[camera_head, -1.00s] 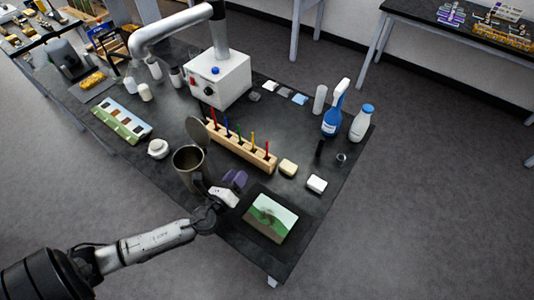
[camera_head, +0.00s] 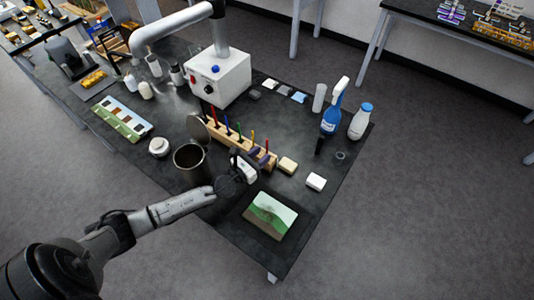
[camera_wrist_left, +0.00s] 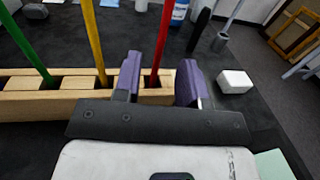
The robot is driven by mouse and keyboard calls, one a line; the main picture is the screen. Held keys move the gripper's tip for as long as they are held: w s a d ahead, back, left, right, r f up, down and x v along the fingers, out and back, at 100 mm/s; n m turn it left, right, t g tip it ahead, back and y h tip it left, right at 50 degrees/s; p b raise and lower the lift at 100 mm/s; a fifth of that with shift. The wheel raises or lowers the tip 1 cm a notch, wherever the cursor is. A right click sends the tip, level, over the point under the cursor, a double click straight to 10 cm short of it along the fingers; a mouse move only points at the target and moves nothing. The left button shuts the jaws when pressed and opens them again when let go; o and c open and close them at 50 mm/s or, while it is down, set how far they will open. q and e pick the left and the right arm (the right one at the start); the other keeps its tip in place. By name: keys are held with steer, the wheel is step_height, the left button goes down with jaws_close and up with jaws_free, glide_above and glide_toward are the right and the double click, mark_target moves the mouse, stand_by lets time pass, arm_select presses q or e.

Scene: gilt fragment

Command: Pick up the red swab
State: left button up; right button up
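The red swab (camera_wrist_left: 161,40) stands upright in the right end of a wooden rack (camera_wrist_left: 50,103). In the head view, the swab (camera_head: 267,145) is the last of several coloured swabs in the rack (camera_head: 228,142). My left gripper (camera_wrist_left: 160,78) is open, with its purple fingers on either side of the red swab's line. The swab shows between them, and I cannot tell whether either finger touches it. In the head view, my left gripper (camera_head: 258,156) is at the rack's right end and partly covers it. My right gripper is not in view.
A yellow swab (camera_wrist_left: 93,40) and a green swab (camera_wrist_left: 28,40) stand left of the red one. A metal canister (camera_head: 190,165) is left of my gripper.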

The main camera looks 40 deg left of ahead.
arm_select(q)
steer(key=shift+w+r, duration=0.1)
steer(key=shift+w, duration=2.55)
jaws_close()
